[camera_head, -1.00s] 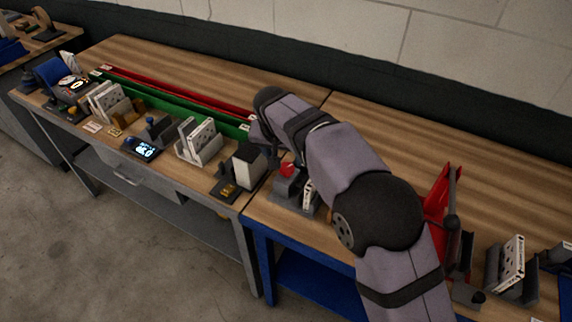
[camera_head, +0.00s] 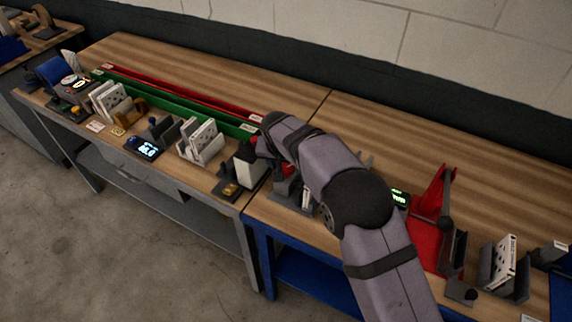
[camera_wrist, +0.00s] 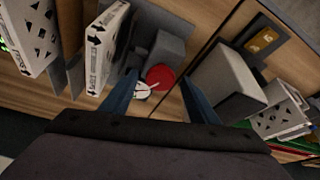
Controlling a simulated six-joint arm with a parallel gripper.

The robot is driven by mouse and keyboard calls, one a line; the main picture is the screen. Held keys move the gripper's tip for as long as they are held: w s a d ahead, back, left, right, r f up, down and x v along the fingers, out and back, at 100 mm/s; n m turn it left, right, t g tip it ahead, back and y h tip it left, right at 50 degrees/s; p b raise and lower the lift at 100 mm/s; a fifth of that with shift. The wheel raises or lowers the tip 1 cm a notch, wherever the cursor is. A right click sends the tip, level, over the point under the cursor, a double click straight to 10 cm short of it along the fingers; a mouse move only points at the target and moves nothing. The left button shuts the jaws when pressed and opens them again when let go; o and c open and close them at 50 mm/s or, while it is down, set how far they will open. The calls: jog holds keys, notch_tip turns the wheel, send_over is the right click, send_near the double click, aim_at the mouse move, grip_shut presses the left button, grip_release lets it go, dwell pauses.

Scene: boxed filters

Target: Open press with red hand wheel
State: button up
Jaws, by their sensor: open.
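The red hand wheel (camera_wrist: 160,77) shows as a round red disc in the middle of the wrist view, on the grey press (camera_wrist: 167,48). In the head view a bit of the red wheel (camera_head: 287,169) and the grey press body (camera_head: 284,187) show beside my arm. My gripper (camera_wrist: 159,84) is open, with one blue-grey finger to each side of the wheel in the wrist view. Whether the fingers touch the wheel I cannot tell. In the head view my arm hides most of the gripper. A white filter with black arrows (camera_wrist: 106,45) stands beside the press.
A grey-white block (camera_wrist: 228,80) stands close to the right of my gripper in the wrist view. A red lever device (camera_head: 428,230) and a rack of white filters (camera_head: 503,262) stand to the right in the head view.

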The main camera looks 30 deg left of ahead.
jog(key=c, duration=1)
jog(key=shift+c, duration=0.2)
jog(key=shift+d+n+y+b, duration=0.1)
jog(key=shift+n+y+b, duration=0.4)
jog(key=shift+n, duration=1.1)
jog(key=o, duration=1)
jog(key=shift+o, duration=0.2)
